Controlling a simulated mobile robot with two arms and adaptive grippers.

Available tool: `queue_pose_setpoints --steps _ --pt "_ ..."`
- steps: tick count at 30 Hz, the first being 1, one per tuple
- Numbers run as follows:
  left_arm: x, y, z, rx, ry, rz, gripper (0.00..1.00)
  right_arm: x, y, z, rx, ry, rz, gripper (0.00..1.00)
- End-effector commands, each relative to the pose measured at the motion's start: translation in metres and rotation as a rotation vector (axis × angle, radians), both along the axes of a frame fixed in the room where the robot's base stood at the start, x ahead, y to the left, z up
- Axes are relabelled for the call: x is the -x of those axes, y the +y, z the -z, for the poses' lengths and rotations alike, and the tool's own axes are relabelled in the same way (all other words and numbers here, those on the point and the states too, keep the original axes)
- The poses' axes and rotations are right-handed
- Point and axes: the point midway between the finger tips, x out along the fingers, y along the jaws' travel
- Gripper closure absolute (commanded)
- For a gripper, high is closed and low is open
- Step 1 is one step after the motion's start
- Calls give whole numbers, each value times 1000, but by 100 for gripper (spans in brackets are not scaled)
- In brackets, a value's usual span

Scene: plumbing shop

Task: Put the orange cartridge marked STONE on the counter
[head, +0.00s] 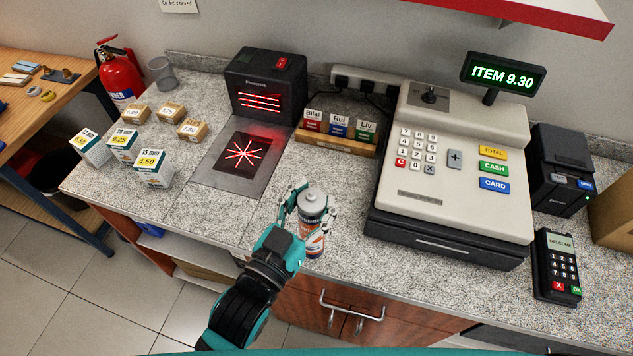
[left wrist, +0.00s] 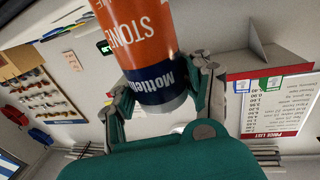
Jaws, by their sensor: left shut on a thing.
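I cannot tell whether the cartridge's base touches the counter. My right gripper is not in view.
The cash register (head: 450,170) stands to the right, with a card terminal (head: 556,265) beyond it. A scanner (head: 265,85) with a glass plate (head: 240,153) is behind left. Several small boxes (head: 155,167) stand at the left. A name-labelled rack (head: 335,140) stands behind. Counter left of the gripper is clear.

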Motion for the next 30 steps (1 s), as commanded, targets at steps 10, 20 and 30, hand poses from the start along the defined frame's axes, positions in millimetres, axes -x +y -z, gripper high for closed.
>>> queue_pose_setpoints --steps 10,20,30 --pt "-70 -2 6 1 -11 -2 100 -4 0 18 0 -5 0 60" --pt "-140 -5 13 2 -7 -1 100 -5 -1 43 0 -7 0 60" --pt "-152 -6 28 2 -3 -1 100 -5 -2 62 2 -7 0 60"
